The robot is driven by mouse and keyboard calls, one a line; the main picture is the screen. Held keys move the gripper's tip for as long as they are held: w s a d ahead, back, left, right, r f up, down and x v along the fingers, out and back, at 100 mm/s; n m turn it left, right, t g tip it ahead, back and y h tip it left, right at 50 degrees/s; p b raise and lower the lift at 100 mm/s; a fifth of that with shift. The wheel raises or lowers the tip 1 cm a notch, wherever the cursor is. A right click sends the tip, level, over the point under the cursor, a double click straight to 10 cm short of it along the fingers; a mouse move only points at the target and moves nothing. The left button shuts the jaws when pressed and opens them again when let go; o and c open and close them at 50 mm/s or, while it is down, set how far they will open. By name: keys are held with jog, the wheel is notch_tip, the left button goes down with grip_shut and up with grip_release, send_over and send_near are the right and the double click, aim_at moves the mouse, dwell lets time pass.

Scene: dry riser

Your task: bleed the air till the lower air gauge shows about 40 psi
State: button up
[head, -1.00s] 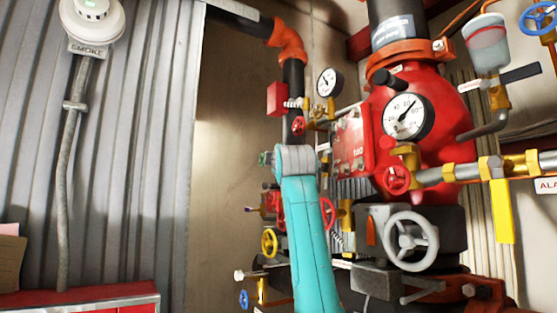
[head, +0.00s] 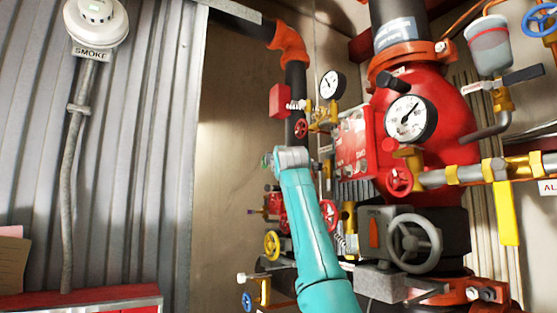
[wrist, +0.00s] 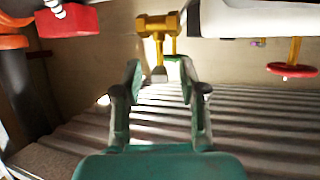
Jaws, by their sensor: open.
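The lower, larger gauge (head: 410,119) faces forward on the red valve body; its needle points up and right, but its numbers are too small to read surely. A smaller gauge (head: 331,85) sits higher and to the left. My gripper (wrist: 160,78) is open and empty in the wrist view. A yellow brass fitting (wrist: 159,28) with a tapered end pointing down shows beyond the fingertips, apparently apart from them. In the head view my teal arm reaches up left of the valve body, and the gripper is mostly hidden behind its wrist.
A yellow lever (head: 507,212) hangs at right. In the wrist view a red wheel (wrist: 292,70) is at right and a red box (wrist: 70,21) at upper left.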

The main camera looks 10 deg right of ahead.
grip_shut()
jog(key=shift+f, duration=0.1)
jog(key=shift+w+f+m+t+h, duration=0.15)
jog(key=shift+f+m+t+h, duration=0.1)
jog(key=shift+m+t+h, duration=0.35)
jog(key=shift+w+f+m+t+h, duration=0.1)
jog(key=shift+f+m+t+h, duration=0.25)
jog(key=shift+t, duration=0.45)
jog(key=shift+r, duration=0.1)
grip_release()
jog(key=shift+a, duration=0.1)
